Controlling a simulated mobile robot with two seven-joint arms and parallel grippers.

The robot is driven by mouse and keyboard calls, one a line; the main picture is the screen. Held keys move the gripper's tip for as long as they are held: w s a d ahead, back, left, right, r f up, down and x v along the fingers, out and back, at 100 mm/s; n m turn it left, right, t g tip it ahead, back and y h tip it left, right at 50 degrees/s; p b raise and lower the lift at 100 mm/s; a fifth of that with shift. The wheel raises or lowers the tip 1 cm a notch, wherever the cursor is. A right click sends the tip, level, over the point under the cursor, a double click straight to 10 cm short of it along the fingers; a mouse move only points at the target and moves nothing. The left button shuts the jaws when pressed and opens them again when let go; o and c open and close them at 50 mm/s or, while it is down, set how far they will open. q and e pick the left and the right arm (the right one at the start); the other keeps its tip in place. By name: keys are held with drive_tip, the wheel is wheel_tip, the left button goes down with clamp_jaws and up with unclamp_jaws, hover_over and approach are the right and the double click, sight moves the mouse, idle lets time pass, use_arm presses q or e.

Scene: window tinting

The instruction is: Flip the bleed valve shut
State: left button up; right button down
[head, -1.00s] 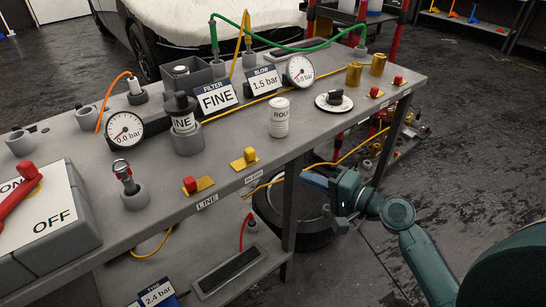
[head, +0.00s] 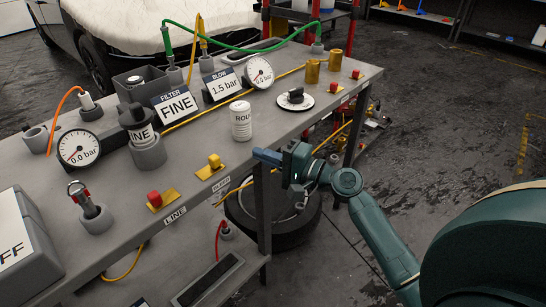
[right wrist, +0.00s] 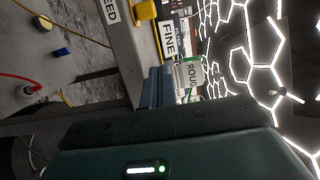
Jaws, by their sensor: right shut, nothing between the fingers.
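The bleed valve (head: 214,162) is a small yellow block on a yellow plate at the bench's front edge, above the BLEED label (head: 221,184). It also shows at the top of the right wrist view (right wrist: 146,10). My right gripper (head: 267,157) is shut and empty. Its blue fingers point left toward the bench, at its front edge, to the right of the bleed valve and apart from it. The fingers also show in the right wrist view (right wrist: 158,85). My left gripper is not in view.
A red line valve (head: 155,199) sits left of the bleed valve. Behind stand a white ROUGH canister (head: 241,121), a FINE canister (head: 140,135), and gauges (head: 78,148). A dial (head: 295,98) lies to the right. A tyre (head: 282,232) is below the bench.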

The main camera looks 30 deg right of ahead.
sight(215, 163)
drive_tip(key=p+x, duration=0.1)
drive_tip(key=x, duration=0.4)
drive_tip(key=shift+a+r, duration=0.15)
drive_tip(key=shift+a, duration=0.2)
drive_tip(key=shift+s+a+p, duration=0.2)
drive_tip(key=shift+s+a, duration=0.05)
drive_tip(key=shift+a, duration=0.3)
drive_tip(key=shift+s+a+p, duration=0.2)
drive_tip(key=shift+s+a, duration=0.1)
drive_tip(key=shift+a, duration=0.2)
drive_tip(key=shift+s+a, duration=0.15)
drive_tip(key=shift+a, duration=0.3)
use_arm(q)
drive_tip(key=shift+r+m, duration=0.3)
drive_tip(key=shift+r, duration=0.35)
use_arm(e)
drive_tip(key=shift+f, duration=0.2)
